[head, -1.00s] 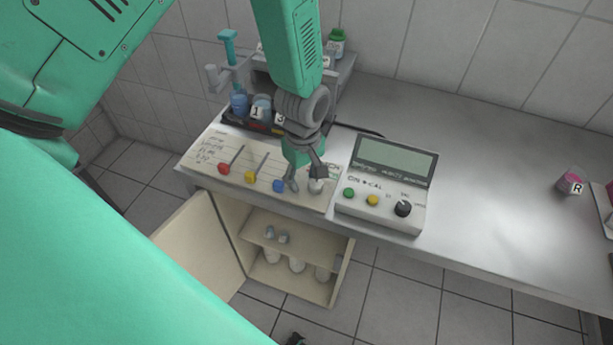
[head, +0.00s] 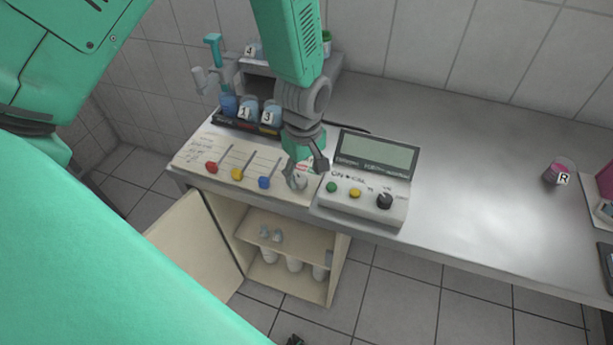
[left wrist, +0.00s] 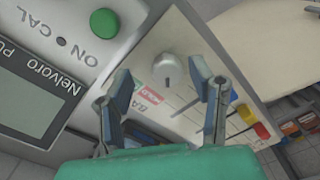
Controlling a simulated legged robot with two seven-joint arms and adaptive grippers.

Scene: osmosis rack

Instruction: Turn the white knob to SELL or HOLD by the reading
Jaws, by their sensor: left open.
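The white knob (left wrist: 168,68) is on the cream panel (left wrist: 186,33), a round cap with a small dark mark on its rim. It lies just beyond and between my left gripper's (left wrist: 161,78) two open fingers, which do not visibly touch it. In the head view my left gripper (head: 306,177) hangs over the knob and partly hides it (head: 298,182). My right gripper is not seen.
Red (head: 211,168), yellow (head: 237,174) and blue (head: 264,182) slider knobs sit left on the panel. A rack with numbered cups (head: 244,113) stands behind. A cabinet door (head: 198,245) hangs open below.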

